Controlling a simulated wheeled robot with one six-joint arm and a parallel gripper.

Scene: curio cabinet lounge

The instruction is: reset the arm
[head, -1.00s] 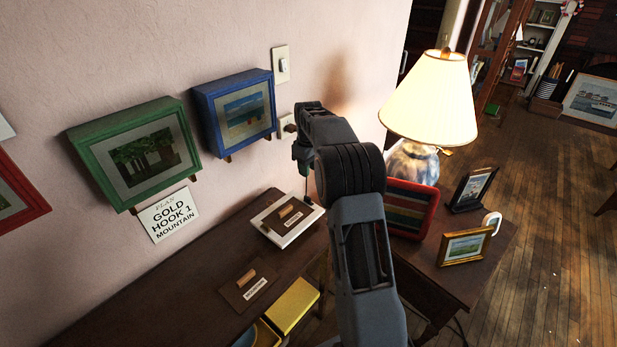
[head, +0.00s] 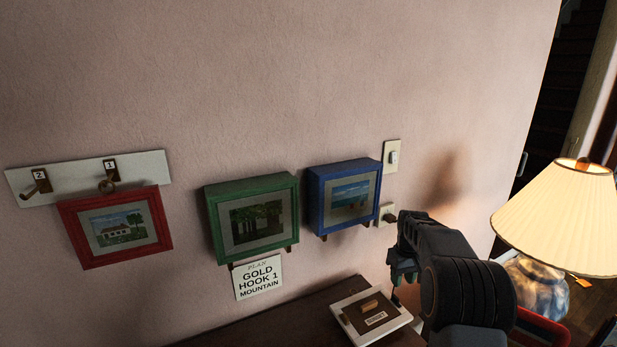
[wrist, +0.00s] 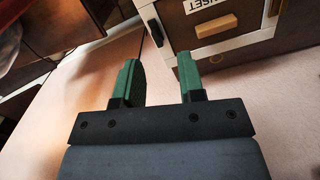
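My gripper (wrist: 158,85) shows in the wrist view with its two green fingers apart and nothing between them. In the head view my gripper (head: 402,268) hangs at the lower right, in front of the wall and near the small table's white-edged box. That box (head: 368,315) has a brown top with a wooden handle and a label. In the wrist view a brown panel with a label ending in "NSET" (wrist: 205,5) lies beyond the fingers.
A red-framed picture (head: 118,228) hangs below hook 1 (head: 108,184); hook 2 (head: 40,184) is bare. A lit lamp (head: 560,215) stands at right.

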